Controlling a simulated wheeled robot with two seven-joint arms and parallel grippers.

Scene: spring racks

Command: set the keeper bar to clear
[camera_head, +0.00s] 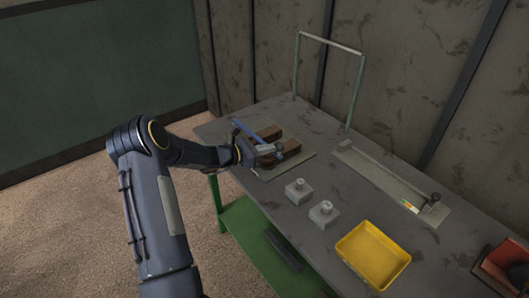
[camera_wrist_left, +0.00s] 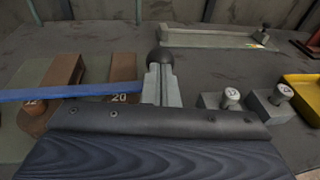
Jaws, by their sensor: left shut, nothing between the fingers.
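A thin blue bar, which looks like the keeper bar (camera_head: 246,131), lies across brown blocks (camera_head: 287,146) on a grey-green plate. It also shows in the left wrist view (camera_wrist_left: 70,92), running from the left edge to my gripper. My left gripper (camera_head: 266,149) is shut and empty over the right end of the bar. In the left wrist view its pale fingers (camera_wrist_left: 160,84) are together, with a dark ball knob (camera_wrist_left: 160,57) just beyond their tips. I cannot tell whether they touch the knob or bar. A "20" mark shows on a block beside the fingers. My right gripper is not in view.
Two grey blocks with round knobs (camera_head: 298,190) (camera_head: 323,211) stand right of the plate. A yellow tray (camera_head: 346,252) is at the front right. A long rail (camera_head: 385,172) with coloured marks lies towards the back. A green-legged frame (camera_head: 359,88) rises behind. Bare tabletop lies between.

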